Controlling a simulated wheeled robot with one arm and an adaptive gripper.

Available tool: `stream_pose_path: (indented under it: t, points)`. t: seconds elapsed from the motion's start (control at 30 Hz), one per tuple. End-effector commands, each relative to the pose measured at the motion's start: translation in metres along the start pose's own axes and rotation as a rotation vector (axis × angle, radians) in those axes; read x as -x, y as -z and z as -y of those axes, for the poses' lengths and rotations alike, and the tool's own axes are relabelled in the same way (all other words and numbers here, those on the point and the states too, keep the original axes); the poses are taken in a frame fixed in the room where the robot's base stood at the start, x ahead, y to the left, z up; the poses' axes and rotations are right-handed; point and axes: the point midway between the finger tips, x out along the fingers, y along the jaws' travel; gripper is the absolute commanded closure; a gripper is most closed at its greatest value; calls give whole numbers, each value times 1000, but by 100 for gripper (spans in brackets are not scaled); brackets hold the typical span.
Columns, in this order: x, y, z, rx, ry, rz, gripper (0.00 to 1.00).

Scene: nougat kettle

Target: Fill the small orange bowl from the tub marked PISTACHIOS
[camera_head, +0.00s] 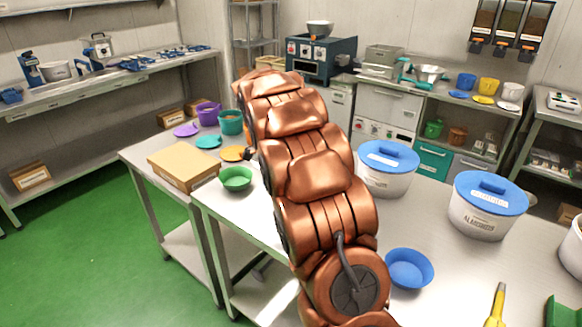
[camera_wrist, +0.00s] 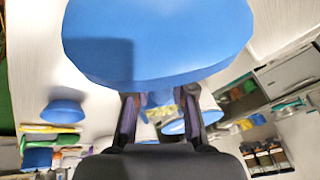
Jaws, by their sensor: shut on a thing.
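My gripper shows in the wrist view (camera_wrist: 160,106), its two dark fingers shut on a small blue part beneath a large blue rounded thing, which looks like a tub lid (camera_wrist: 158,40). In the head view my copper arm hides the gripper and this lid. A white tub with a blue lid (camera_head: 387,178) stands just right of the arm; I cannot read its label. Another blue-lidded tub (camera_head: 483,220) is marked ALMONDS. A third white tub (camera_head: 574,248) is cut off at the right edge. I cannot make out a PISTACHIOS label or clearly pick out a small orange bowl.
A blue bowl (camera_head: 409,268) and a yellow-handled tool (camera_head: 496,305) are on the near table. A green bowl (camera_head: 236,178), a cardboard box (camera_head: 184,166) and an orange-yellow plate (camera_head: 232,153) are left of the arm. Wall dispensers (camera_head: 509,25) hang at the back right.

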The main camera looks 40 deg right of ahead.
Motion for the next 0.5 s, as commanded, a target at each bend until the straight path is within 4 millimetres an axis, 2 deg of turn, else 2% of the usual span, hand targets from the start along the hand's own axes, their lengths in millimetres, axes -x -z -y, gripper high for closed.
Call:
stream_pose_path:
  t: [0.5]
  points:
    - [-5,1,0,-14,-3,78,100]
